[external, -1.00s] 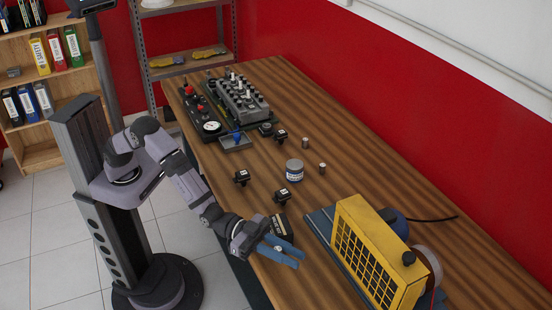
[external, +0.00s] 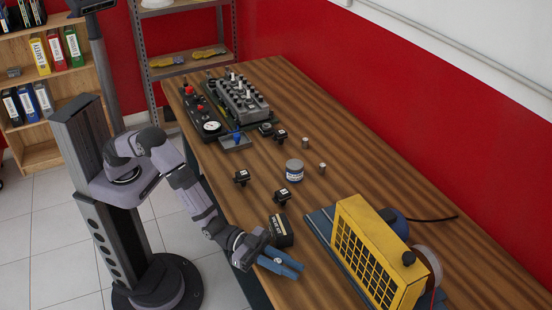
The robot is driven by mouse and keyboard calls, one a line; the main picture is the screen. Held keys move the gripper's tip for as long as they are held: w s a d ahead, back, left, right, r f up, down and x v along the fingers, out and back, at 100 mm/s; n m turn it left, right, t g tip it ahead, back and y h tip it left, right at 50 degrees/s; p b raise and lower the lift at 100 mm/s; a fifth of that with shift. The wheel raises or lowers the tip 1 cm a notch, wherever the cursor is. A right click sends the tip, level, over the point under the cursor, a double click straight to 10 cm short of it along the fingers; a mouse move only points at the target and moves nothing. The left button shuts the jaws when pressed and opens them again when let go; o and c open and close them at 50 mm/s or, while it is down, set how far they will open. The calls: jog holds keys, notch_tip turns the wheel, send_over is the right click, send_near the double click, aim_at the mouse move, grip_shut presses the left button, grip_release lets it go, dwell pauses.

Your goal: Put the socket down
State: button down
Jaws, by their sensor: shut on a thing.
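My gripper (external: 296,271), with blue fingers, is low at the near edge of the wooden table, in front of a black box (external: 281,230) with a pale label. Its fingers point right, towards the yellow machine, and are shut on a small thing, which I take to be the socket. A small pale spot shows between the fingers; the rest of it is hidden by them. I cannot tell whether it touches the tabletop. Two small metal cylinders stand apart further back, one (external: 305,143) behind the other (external: 322,168).
A yellow caged machine (external: 368,255) on a blue base stands close to the right of my gripper. A grey can (external: 294,171) and small black parts (external: 242,177) stand mid-table. An engine block (external: 242,100) and a small tray (external: 236,142) are at the far end.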

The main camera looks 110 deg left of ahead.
jog(key=shift+f, duration=0.15)
jog(key=c, duration=1.6)
grip_release()
jog(key=shift+c, duration=0.2)
jog(key=shift+s, duration=0.2)
jog(key=v, duration=0.3)
jog(key=b+v, duration=0.1)
jog(key=v, duration=0.1)
jog(key=shift+s+d+f, duration=0.1)
jog(key=shift+s+d, duration=0.15)
jog(key=shift+o, duration=0.4)
jog(key=shift+v, duration=0.75)
